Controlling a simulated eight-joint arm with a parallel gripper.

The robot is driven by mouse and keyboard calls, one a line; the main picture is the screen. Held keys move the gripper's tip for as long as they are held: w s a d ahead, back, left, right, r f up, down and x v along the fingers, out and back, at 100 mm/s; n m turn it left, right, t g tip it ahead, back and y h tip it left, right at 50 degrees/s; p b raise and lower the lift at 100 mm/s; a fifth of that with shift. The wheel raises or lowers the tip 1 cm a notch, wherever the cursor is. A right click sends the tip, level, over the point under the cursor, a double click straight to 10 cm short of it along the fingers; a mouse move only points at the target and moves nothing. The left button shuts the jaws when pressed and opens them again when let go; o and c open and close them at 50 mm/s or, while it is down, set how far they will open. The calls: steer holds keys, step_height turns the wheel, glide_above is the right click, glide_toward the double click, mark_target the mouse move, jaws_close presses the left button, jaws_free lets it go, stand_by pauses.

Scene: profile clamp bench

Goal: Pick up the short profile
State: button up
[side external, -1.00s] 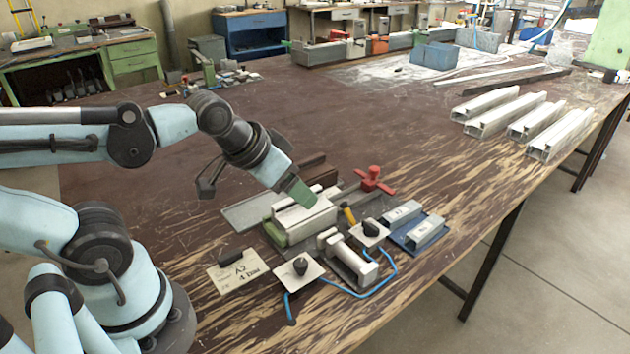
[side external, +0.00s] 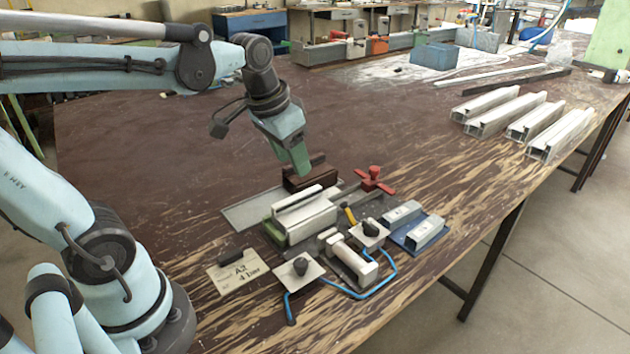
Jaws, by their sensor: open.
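Two short silver profile pieces, a rear one (side external: 401,214) and a front one (side external: 425,233), lie side by side on a blue tray (side external: 402,241) right of the clamp. A longer pale profile (side external: 308,212) sits in the green-based clamp fixture (side external: 277,234). I cannot tell for sure which piece is the short profile. My gripper (side external: 299,170) points down with its green fingers at the dark brown block (side external: 311,179) behind the clamp. It is open and apart from the profiles. Whether the fingers touch the block is unclear.
A red-handled knob (side external: 371,179) stands behind the tray. Black knobs on white plates, a small cylinder (side external: 352,262) and blue hose (side external: 388,276) crowd the front. A label card (side external: 238,273) lies left. Several long profiles (side external: 487,103) lie far right. The table's middle is clear.

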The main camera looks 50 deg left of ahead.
steer(key=w+a+g, duration=0.2)
steer(key=a, duration=0.1)
glide_above(297, 196)
steer(key=f, duration=0.5)
steer(key=shift+s+a, duration=0.1)
steer(key=shift+s, duration=0.15)
steer(key=shift+w+f, duration=0.15)
steer(key=shift+f, duration=3)
jaws_close()
